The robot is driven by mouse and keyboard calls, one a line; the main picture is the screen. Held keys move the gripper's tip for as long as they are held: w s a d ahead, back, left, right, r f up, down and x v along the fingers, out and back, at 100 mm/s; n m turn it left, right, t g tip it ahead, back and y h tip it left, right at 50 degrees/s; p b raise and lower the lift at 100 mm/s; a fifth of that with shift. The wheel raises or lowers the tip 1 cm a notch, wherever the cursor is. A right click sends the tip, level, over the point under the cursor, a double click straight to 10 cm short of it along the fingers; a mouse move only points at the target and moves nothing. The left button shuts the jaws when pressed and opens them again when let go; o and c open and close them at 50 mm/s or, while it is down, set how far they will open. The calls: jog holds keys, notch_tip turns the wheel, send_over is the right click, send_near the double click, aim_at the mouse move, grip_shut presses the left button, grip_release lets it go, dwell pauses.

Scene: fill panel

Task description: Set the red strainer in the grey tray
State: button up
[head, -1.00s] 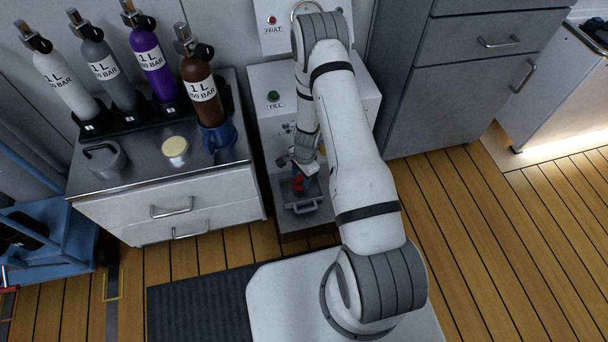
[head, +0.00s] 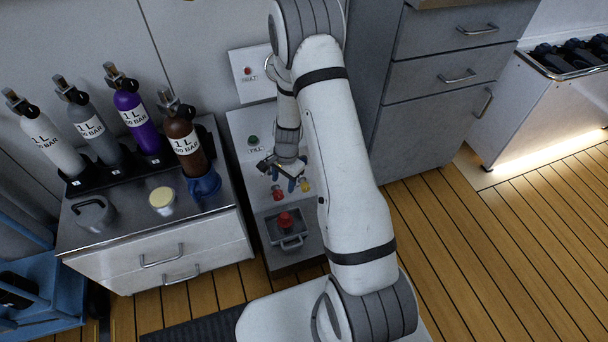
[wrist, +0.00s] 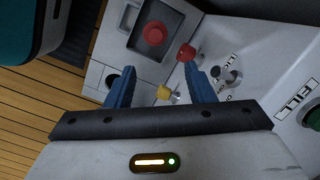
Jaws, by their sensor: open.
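The red strainer (head: 285,220) sits inside the grey tray (head: 270,229), near its middle, on the low front part of the fill panel. In the wrist view the strainer (wrist: 154,33) shows as a round red shape within the tray (wrist: 134,42), with the tray floor around it. My gripper (head: 289,177) is behind the tray, apart from the strainer. In the wrist view its two blue fingers (wrist: 160,70) are spread with nothing held between them. The tray's handle faces the front.
A red knob (head: 277,194) and a yellow knob (head: 305,185) stand on the panel close to my fingers. A green FILL button (head: 253,140) is behind. A counter (head: 120,235) with several bottles stands at left, grey drawers (head: 430,75) at right.

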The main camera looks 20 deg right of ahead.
jog(key=s+a+r+n, duration=0.1)
jog(key=s+r+n, duration=0.2)
jog(key=r, duration=0.7)
jog(key=s+r+n, duration=0.3)
jog(key=s+r, duration=0.1)
jog(key=r, duration=0.6)
jog(key=s+d+r+n+t+h, duration=0.1)
jog(key=s+r+n, duration=0.4)
jog(key=s+r, duration=0.6)
jog(key=s, duration=0.3)
jog(key=shift+s+d+r+n, duration=0.2)
jog(key=shift+s+n, duration=0.1)
jog(key=shift+s, duration=0.1)
